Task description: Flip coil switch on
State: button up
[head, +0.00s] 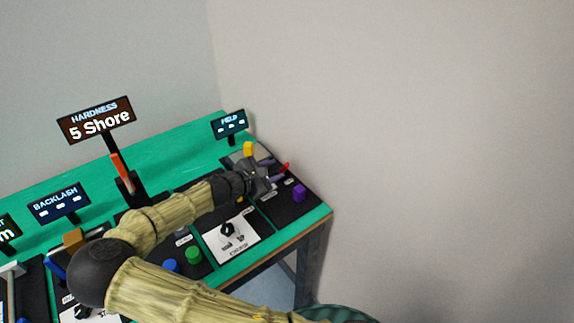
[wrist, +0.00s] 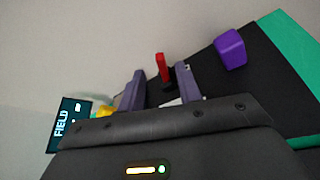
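A red switch lever (head: 284,168) stands on the black panel at the right end of the bench. It also shows in the wrist view (wrist: 161,67), upright on a dark base. Its label is too small to read, so I cannot confirm it is the coil switch. My gripper (head: 271,174) is at this panel, close to the lever. In the wrist view my gripper (wrist: 160,82) is open, with its two grey fingers apart. The red lever shows in the gap between them; I see no contact with either finger. The lever's lower base is partly hidden.
A purple block-shaped control (head: 299,193) is right of the lever; a yellow one (head: 248,149) is behind. The FIELD display (head: 230,126) stands at the back, its dashes lit. A white dial panel (head: 226,248) lies to the left. The bench's right edge is near.

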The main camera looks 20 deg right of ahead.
aim_at(285, 166)
jog(key=x, duration=0.7)
grip_shut()
